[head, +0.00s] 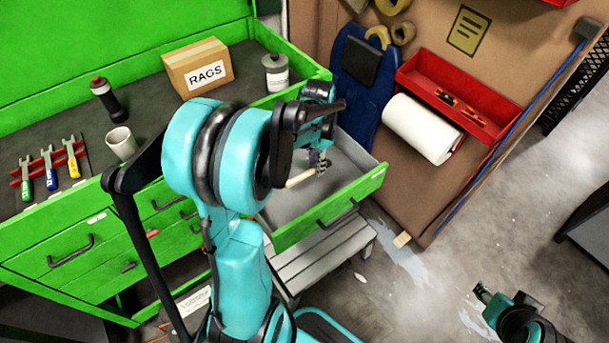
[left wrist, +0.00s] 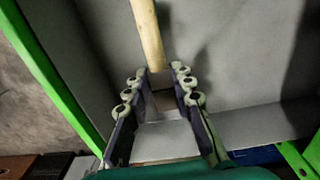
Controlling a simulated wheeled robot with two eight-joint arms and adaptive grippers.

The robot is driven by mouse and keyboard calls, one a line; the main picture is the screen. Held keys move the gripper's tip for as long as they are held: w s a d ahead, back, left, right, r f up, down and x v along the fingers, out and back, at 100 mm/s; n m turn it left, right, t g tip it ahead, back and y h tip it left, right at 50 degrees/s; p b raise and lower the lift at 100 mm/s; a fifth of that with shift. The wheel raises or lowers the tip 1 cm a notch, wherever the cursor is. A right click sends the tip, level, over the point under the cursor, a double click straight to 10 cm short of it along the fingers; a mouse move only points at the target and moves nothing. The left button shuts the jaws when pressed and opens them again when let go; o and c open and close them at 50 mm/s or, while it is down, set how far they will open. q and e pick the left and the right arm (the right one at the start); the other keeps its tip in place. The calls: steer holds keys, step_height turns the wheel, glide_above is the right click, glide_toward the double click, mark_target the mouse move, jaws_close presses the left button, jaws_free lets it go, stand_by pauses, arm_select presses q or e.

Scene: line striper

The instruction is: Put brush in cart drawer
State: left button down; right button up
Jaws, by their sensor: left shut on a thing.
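The brush shows as a pale wooden handle (head: 301,178) at the left gripper's fingertips, and in the left wrist view the handle (left wrist: 147,35) runs up from between the fingers. Its bristle end cannot be made out. My left gripper (head: 320,163) is shut on the brush, pointing down over the open cart drawer. The left wrist view also shows the gripper (left wrist: 158,92) over the drawer's grey floor. The green cart drawer (head: 374,180) is pulled out, and my arm hides part of it. My right gripper (head: 485,296) is low at the right, away from the cart; its jaw state is unclear.
The cart top (head: 240,55) holds a RAGS box (head: 198,67), a grey can (head: 275,72), a dark bottle (head: 107,98), a mug (head: 121,143) and wrenches. A grey step (head: 325,262) stands below the drawer. A paper roll (head: 420,130) and red tray (head: 430,72) are at right.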

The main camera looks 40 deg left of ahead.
mark_target(315, 184)
arm_select(q)
step_height(315, 184, down, 7)
steer(key=b, duration=0.2)
steer(key=shift+f+b, duration=0.1)
steer(key=shift+b, duration=0.2)
steer(key=c, duration=1.7)
jaws_free()
steer(key=shift+f, duration=0.1)
steer(key=o, duration=0.4)
steer(key=shift+r, duration=0.2)
